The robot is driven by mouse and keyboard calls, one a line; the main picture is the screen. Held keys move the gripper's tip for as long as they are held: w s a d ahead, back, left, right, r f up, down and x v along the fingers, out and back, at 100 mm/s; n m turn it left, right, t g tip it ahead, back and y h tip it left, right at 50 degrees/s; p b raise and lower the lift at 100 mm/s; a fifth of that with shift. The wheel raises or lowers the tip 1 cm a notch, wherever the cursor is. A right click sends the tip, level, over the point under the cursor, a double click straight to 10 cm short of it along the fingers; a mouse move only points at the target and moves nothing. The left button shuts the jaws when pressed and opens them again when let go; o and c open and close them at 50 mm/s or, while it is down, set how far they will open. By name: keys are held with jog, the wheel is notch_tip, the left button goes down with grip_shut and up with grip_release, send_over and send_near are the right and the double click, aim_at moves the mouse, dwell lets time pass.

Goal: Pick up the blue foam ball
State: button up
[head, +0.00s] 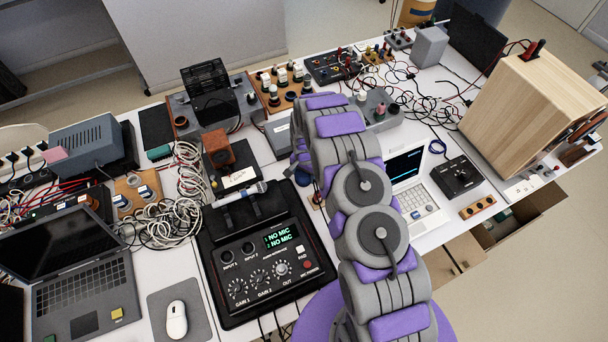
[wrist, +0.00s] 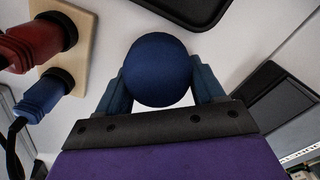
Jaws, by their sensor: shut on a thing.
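The blue foam ball (wrist: 158,70) is in the middle of the wrist view. My gripper (wrist: 160,85) is shut on it, with one blue-grey finger on each side. The white table top (wrist: 235,50) shows behind the ball; I cannot tell whether the ball touches it. In the head view my grey and purple arm reaches over the table.
In the wrist view, red and blue plugs (wrist: 42,98) stand at the left, close to the gripper. Cables clutter the table.

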jog(key=shift+a, duration=0.15)
jog(key=shift+c, duration=0.4)
jog(key=shift+d, duration=0.2)
